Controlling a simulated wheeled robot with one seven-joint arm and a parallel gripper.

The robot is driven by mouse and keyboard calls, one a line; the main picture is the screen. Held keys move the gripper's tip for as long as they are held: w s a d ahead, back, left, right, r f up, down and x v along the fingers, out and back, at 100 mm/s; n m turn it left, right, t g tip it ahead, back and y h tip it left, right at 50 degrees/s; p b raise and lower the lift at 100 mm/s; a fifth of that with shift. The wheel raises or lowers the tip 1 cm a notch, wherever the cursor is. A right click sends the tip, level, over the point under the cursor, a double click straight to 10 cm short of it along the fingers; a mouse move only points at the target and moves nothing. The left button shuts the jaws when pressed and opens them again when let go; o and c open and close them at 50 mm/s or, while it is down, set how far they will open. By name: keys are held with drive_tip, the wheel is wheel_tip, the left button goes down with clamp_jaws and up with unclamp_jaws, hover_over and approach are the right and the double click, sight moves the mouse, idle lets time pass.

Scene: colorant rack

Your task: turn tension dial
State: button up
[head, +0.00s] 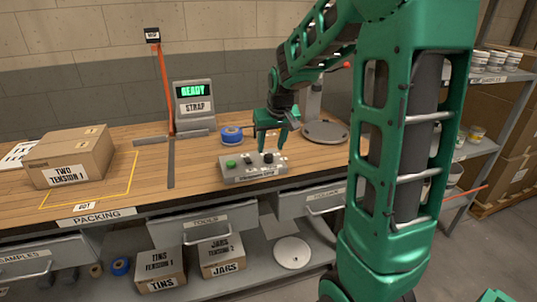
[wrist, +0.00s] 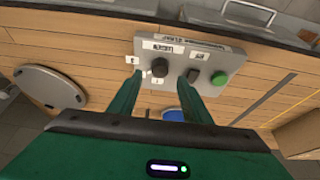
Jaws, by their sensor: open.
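The grey control box (head: 252,169) sits near the front edge of the packing bench. In the wrist view the box (wrist: 225,55) carries the dark tension dial (wrist: 160,67), with small white labels around it, a second dark knob (wrist: 193,75) and a green button (wrist: 219,78). In the head view the dial (head: 268,158) is the rightmost control. My gripper (head: 270,146) is over the box's right end. In the wrist view my gripper (wrist: 158,84) is open, with one finger on each side of the dial. I cannot tell whether the fingers touch it.
A display reading READY and STRAP (head: 194,97) stands behind the box. A blue tape roll (head: 231,135) and a round grey plate (head: 325,132) are close by. A carton labelled TWO, TENSION 1 (head: 68,157) sits at left. The bench between is mostly clear.

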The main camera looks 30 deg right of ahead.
sight(270, 155)
drive_tip(key=shift+x, duration=2.55)
drive_tip(key=c, duration=1)
drive_tip(key=shift+d, duration=0.4)
drive_tip(key=shift+a, duration=0.2)
